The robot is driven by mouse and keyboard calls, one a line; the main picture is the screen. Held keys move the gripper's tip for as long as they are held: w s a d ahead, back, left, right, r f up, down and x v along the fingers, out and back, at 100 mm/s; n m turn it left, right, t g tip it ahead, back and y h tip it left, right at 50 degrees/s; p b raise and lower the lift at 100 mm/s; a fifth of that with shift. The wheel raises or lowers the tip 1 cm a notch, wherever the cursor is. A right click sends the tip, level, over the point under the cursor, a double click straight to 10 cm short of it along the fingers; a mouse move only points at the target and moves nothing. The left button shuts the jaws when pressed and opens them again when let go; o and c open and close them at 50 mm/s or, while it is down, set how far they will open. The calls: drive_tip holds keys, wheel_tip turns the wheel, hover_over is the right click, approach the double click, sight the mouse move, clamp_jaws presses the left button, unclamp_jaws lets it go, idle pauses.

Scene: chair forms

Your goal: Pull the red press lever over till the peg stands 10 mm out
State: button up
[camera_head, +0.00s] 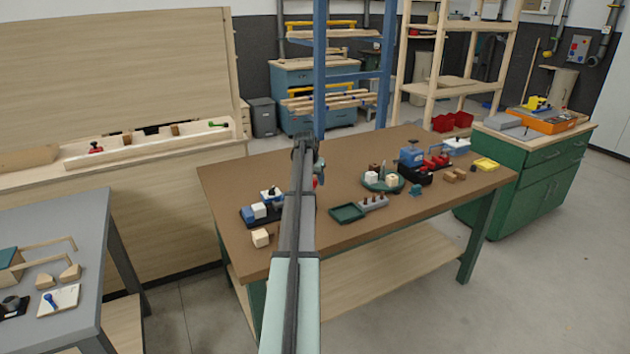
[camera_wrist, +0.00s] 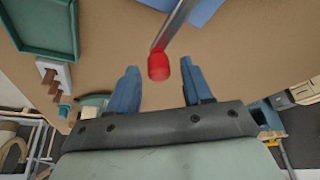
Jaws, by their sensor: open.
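The red lever knob (camera_wrist: 159,67) sits at the end of a grey metal rod in the wrist view. The rod runs up to the right towards a blue surface at the top edge. My gripper (camera_wrist: 160,68) is open, with a blue finger on each side of the knob and a visible gap to both. In the head view a small red spot, seemingly the knob (camera_head: 315,182), shows just right of my arm, close below my gripper (camera_head: 319,170). My arm hides much of what is around it. I cannot make out the peg.
The brown workbench (camera_head: 235,180) carries a dark base with white and blue parts (camera_head: 262,211), a pale wooden block (camera_head: 261,238), a green tray (camera_head: 347,212), a grey block with pegs (camera_head: 373,203) and a round green tray (camera_head: 383,185). A blue machine (camera_head: 411,157) stands further right.

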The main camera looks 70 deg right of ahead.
drive_tip(key=shift+d+f, duration=0.15)
drive_tip(key=shift+f, duration=0.15)
clamp_jaws()
idle(0.4)
